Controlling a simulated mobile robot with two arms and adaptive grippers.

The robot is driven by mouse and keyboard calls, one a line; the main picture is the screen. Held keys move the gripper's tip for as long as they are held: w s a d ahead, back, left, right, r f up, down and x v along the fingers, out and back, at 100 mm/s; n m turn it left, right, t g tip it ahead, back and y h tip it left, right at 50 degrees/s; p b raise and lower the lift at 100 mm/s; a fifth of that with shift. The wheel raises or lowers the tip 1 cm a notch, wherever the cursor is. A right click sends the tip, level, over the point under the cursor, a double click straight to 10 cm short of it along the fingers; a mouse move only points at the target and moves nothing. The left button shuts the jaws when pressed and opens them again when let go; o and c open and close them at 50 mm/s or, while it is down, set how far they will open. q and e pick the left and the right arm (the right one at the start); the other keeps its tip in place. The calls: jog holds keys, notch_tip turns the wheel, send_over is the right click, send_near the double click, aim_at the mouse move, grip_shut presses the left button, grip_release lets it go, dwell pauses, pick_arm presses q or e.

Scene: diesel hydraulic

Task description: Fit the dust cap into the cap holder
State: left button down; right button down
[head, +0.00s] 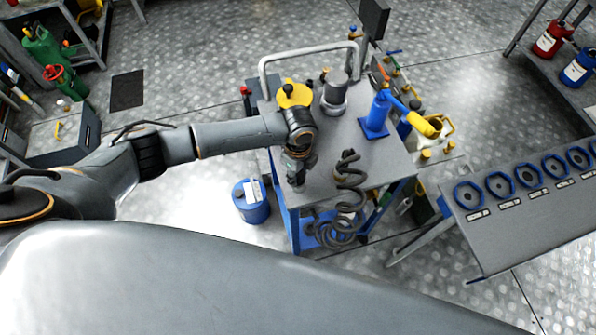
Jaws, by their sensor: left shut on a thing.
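My left arm comes in from the left over the cart, and its left gripper (297,180) points down above the near left part of the grey cart top (322,155). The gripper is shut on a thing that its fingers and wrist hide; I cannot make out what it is. A dust cap cannot be picked out elsewhere. A row of blue rings (469,195) with white labels is on the right bench; I cannot tell whether one is the cap holder. My right gripper is not in view.
A black coiled hose (348,185) hangs over the cart's near edge, close right of the gripper. A yellow round part (293,95), a grey cylinder (335,92) and a blue tool (378,112) stand on the cart. A blue drum (250,205) is on the floor.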

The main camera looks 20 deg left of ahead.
pick_arm(q)
jog(key=shift+f, duration=0.2)
jog(key=c, duration=0.8)
grip_release()
jog(key=shift+r, duration=0.15)
notch_tip(320, 180, up, 12)
jog(key=shift+f, duration=0.1)
